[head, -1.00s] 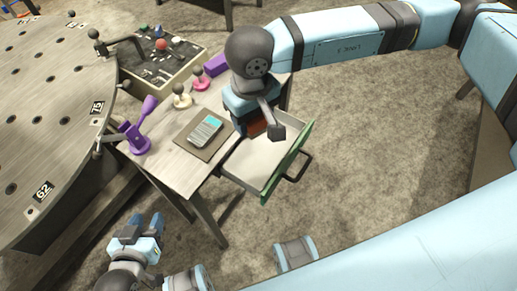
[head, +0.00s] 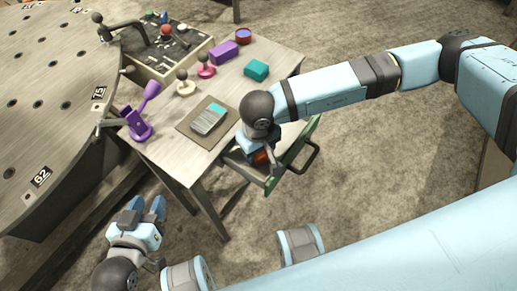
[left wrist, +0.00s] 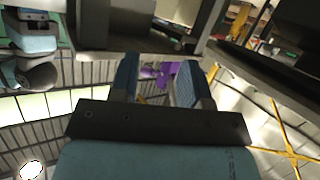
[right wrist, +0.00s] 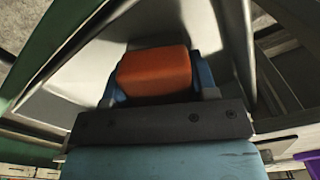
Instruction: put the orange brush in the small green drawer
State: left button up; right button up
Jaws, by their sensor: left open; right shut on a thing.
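The small green drawer (head: 302,148) is open, pulled out from the table with its dark handle on the outer side. In the right wrist view its green front (right wrist: 50,45) is at the left, around a pale inside. My right gripper (head: 262,157) is shut on the orange brush (right wrist: 155,72) over the drawer, pointing down. In the head view only a bit of orange (head: 261,158) shows. I cannot tell whether the brush touches the drawer floor. My left gripper (head: 149,208) is open and empty, low beside the table.
A control box (head: 165,48) stands behind. A round perforated table (head: 50,100) is at left.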

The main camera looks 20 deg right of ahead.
jog(key=shift+f, duration=0.1)
pick_arm(q)
jog(key=shift+w+d+r, duration=0.2)
jog(key=shift+d+r, duration=0.05)
jog(key=shift+r, duration=0.1)
pick_arm(e)
jog(key=shift+f, duration=0.15)
jog(key=o, duration=0.9)
pick_arm(q)
jog(key=shift+d+r+t, duration=0.1)
jog(key=shift+r+t, duration=0.05)
jog(key=shift+t, duration=0.15)
jog(key=shift+r, duration=0.1)
